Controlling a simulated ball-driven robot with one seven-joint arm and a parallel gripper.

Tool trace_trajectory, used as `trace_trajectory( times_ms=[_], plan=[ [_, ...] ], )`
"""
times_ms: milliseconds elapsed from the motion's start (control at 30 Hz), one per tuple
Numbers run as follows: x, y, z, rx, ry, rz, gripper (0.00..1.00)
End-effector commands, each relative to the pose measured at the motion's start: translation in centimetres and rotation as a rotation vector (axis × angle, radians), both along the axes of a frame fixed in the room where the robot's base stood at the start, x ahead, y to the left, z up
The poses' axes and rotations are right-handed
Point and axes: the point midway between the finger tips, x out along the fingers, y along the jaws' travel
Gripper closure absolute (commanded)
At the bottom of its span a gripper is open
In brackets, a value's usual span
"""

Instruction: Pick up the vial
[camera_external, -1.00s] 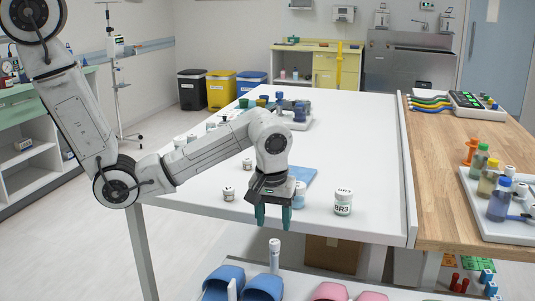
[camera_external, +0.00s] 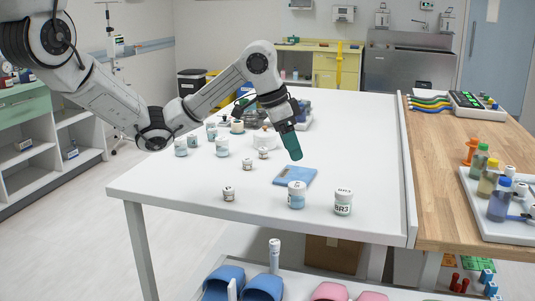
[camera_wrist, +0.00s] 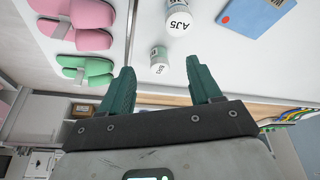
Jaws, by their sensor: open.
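Several white-capped vials stand upright on the white table. One light-blue vial (camera_external: 297,196) is near the table's front, beside the vial marked BR3 (camera_external: 343,203). A small vial (camera_external: 228,194) stands to their left. Which one the task means, I cannot tell.
A blue flat item (camera_external: 294,176) lies behind the light-blue vial. More vials (camera_external: 222,147) cluster at the table's left. Slippers (camera_external: 262,284) and a tall white tube (camera_external: 274,257) are on the lower shelf. A wooden counter (camera_external: 450,170) with a bottle tray adjoins the right. The table's far right is clear.

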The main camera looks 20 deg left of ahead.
Motion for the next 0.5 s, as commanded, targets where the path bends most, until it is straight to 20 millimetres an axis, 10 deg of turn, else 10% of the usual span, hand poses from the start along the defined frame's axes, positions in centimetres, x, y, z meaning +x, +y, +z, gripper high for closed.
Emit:
trace_trajectory(
  times_ms=[300, 500],
  plan=[
    [2.5, 12.8, -3.3, 0.282, -0.032, -0.485, 0.37],
    [2.2, 17.0, -4.5, 0.359, 0.025, -0.602, 0.37]
  ],
)
